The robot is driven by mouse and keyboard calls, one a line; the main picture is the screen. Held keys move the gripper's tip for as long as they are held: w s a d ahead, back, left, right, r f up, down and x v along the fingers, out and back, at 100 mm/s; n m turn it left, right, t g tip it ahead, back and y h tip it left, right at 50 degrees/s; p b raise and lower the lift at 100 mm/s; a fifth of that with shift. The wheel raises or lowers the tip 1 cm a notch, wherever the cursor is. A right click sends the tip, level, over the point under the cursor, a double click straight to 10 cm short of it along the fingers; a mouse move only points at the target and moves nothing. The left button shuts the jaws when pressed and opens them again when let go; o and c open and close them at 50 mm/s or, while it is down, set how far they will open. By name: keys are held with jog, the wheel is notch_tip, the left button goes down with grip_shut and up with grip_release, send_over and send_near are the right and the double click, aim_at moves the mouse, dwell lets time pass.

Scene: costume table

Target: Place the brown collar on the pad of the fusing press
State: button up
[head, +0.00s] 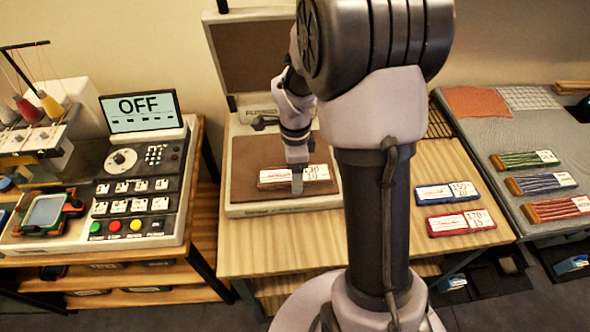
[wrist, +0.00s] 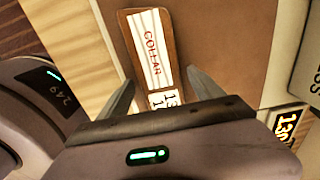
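The brown collar (head: 270,177), a flat brown-edged piece with a white label, lies on the brown pad (head: 245,160) of the fusing press (head: 240,210), near the pad's front. In the wrist view the collar (wrist: 148,45) reads "COLLAR" and its near end lies between my fingertips. My gripper (head: 297,184) is over the collar's right part. In the wrist view my gripper (wrist: 160,76) is open, with a finger on each side and visible gaps to the collar. My arm hides the right part of the press.
The raised press lid (head: 250,55) stands behind the pad. A blue-edged piece (head: 447,193) and a red-edged piece (head: 461,222) lie on the wooden table to the right. A control panel (head: 138,190) with an OFF display (head: 138,110) stands left.

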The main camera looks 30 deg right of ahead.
notch_tip(320, 180, up, 12)
jog(key=p, duration=0.5)
jog(key=s+a+r+n+t+y, duration=0.1)
jog(key=s+a+r+n+t, duration=0.2)
jog(key=s+a+r+n, duration=0.3)
jog(key=s+a+r+n+t+y, duration=0.1)
jog(key=s+a+r+n+t, duration=0.1)
jog(key=s+a+r+n, duration=0.4)
jog(key=s+a+n, duration=0.2)
jog(key=s+n, duration=0.2)
jog(key=n, duration=0.2)
jog(key=shift+s+a+r+t, duration=0.2)
jog(key=shift+s+r+t, duration=0.1)
jog(key=shift+r+t, duration=0.1)
jog(key=shift+f+b, duration=0.15)
jog(key=shift+b, duration=0.25)
